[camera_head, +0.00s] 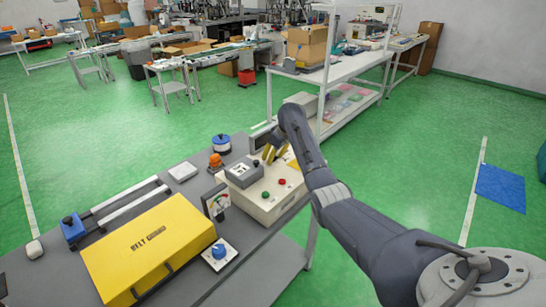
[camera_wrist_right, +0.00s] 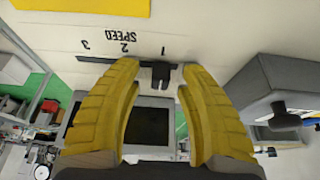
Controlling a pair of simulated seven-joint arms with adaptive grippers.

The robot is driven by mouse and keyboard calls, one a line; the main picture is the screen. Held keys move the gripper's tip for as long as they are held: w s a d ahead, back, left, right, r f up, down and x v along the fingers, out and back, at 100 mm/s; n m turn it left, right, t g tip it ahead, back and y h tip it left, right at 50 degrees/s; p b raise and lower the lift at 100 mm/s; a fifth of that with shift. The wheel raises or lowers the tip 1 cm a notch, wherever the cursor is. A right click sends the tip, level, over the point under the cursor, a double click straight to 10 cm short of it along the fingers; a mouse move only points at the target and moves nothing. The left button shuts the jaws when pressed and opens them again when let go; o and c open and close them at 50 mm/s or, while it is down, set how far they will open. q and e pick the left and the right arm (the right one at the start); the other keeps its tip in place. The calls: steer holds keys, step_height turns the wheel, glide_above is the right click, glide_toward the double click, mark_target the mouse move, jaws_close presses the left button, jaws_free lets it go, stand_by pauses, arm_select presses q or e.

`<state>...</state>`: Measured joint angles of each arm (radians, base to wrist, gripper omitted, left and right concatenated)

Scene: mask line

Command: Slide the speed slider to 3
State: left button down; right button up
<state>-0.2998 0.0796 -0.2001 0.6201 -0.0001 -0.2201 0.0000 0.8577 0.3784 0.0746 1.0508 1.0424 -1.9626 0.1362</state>
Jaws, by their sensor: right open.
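The speed slider's black knob (camera_wrist_right: 160,74) shows in the right wrist view, in a dark slot (camera_wrist_right: 98,60) on a cream panel. The printed SPEED scale (camera_wrist_right: 124,42) appears upside down, with 1, 2 and 3 running from right to left. The knob is near the 1. My right gripper (camera_wrist_right: 159,68) is open, its yellow fingers on either side of the knob with gaps. In the head view my right gripper (camera_head: 269,154) is over the back of the cream control box (camera_head: 265,208), and the slider cannot be made out there. My left gripper is not in view.
A grey switch box (camera_head: 244,171) sits on the control box beside my gripper, with a green button (camera_head: 266,195) and a red button (camera_head: 282,182) in front. A yellow cover (camera_head: 150,248), blue knob (camera_head: 219,251), and orange beacon (camera_head: 215,161) share the grey bench.

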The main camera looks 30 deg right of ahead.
stand_by(0.3)
steer(key=c, duration=0.9)
jaws_close()
